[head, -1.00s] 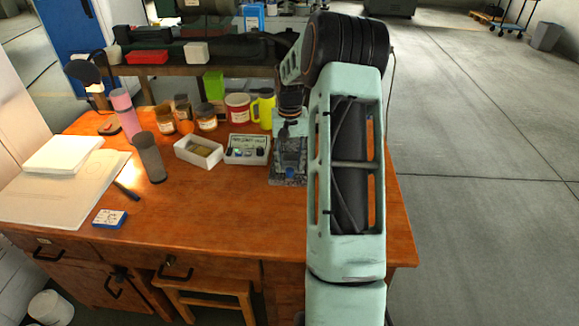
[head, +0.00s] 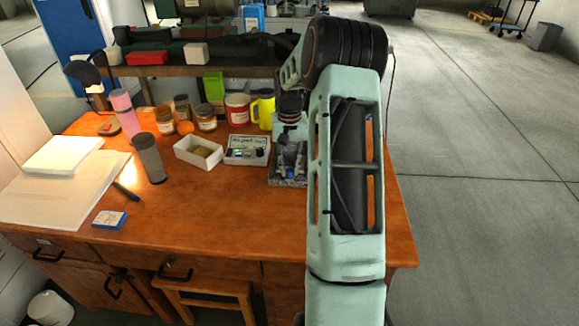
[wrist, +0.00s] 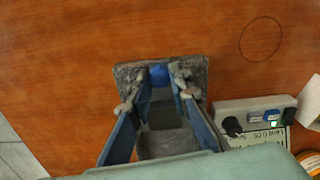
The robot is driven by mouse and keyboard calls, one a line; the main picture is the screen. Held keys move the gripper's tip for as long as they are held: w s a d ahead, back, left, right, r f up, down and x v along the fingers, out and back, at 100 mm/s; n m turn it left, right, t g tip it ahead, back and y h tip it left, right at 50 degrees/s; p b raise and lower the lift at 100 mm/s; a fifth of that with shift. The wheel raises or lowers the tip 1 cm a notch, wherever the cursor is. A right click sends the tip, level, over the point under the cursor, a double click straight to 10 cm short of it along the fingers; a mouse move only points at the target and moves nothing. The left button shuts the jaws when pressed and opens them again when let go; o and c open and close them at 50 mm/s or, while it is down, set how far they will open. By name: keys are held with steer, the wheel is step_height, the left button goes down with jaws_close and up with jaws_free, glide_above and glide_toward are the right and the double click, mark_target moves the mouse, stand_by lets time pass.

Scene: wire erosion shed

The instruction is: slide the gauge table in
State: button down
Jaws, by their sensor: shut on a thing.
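The gauge table (head: 287,179) is a small grey stone-like stand with a blue part, on the wooden desk just left of my arm. In the wrist view its mottled grey base (wrist: 130,72) and blue part (wrist: 160,74) lie beyond and between my fingers. My gripper (wrist: 156,92) reaches down over it, its fingers closed on the table. The exact contact is partly hidden by the fingertips. In the head view my gripper (head: 290,152) is small and partly merged with the stand.
A white box with knobs and a label (head: 247,150) stands close left of the stand; it also shows in the wrist view (wrist: 262,116). A white tray (head: 199,153), jars and a yellow mug (head: 263,110) are nearby. The desk front (head: 225,215) is clear.

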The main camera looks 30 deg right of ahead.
mark_target(291, 160)
steer(key=shift+w+d+p, duration=0.4)
steer(key=shift+w+d, duration=0.35)
steer(key=shift+w, duration=0.3)
steer(key=shift+w+d+p, duration=0.4)
steer(key=shift+w+d, duration=0.35)
steer(key=shift+w, duration=0.25)
steer(key=c, duration=1.8)
jaws_free()
steer(key=shift+r, duration=0.15)
step_height(291, 160, up, 12)
steer(key=shift+c, duration=0.5)
